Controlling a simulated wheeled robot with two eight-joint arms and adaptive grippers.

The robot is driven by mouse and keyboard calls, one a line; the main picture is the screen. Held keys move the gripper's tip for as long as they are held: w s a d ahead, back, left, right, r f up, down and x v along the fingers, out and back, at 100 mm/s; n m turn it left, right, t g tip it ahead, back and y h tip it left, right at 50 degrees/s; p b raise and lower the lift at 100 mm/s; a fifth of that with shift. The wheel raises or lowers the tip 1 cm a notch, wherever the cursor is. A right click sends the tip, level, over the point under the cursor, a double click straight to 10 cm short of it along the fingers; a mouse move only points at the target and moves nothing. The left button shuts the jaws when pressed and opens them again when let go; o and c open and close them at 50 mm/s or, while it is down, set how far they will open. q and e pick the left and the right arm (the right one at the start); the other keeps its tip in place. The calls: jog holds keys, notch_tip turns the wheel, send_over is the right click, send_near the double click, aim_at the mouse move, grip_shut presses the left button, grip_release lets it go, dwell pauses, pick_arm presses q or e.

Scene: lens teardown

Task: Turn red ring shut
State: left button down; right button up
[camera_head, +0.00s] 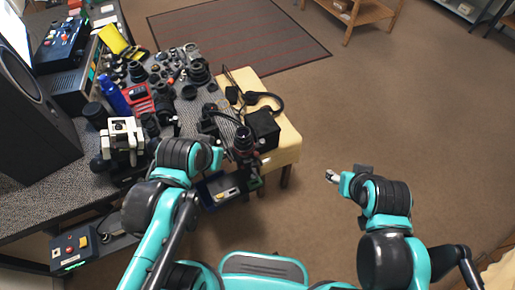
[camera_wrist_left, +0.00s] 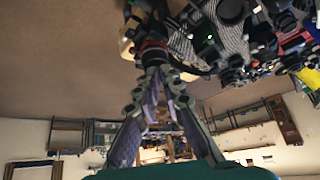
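A dark upright lens (camera_head: 243,136) stands at the near right corner of the work area, with a dull red ring (camera_head: 249,156) low on it. In the left wrist view the red ring (camera_wrist_left: 151,44) shows at the far end of the fingers. My left gripper (camera_wrist_left: 154,66) has its fingertips drawn together at the ring and looks shut on it; the exact contact is small and partly hidden. In the head view my left wrist covers part of this spot. My right gripper (camera_head: 332,176) is off to the right over bare floor, away from the lens; its finger opening is too small to tell.
A yellow-topped stool (camera_head: 285,143) holds a black box (camera_head: 263,130) and a cable right behind the lens. The grey table (camera_head: 40,198) is crowded with lenses, a blue bottle (camera_head: 114,95) and a white device (camera_head: 123,139).

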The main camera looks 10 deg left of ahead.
pick_arm(q)
jog(key=w+d+f+m+g+h, duration=0.1)
jog(key=w+d+f+m+g, duration=0.1)
jog(key=w, duration=0.5)
jog(key=w+d+f+m+g+h, duration=0.1)
jog(key=w+d+f+m, duration=0.3)
jog(key=w+d+m, duration=0.2)
jog(key=shift+w+d+f+g+p, duration=0.15)
jog(key=shift+w+d+g+p, duration=0.25)
jog(key=shift+w+d, duration=0.7)
jog(key=shift+f, duration=0.1)
notch_tip(320, 180, down, 10)
jog(key=b, duration=0.5)
jog(key=shift+s, duration=0.1)
jog(key=shift+s+a, duration=0.1)
jog(key=shift+a, duration=0.05)
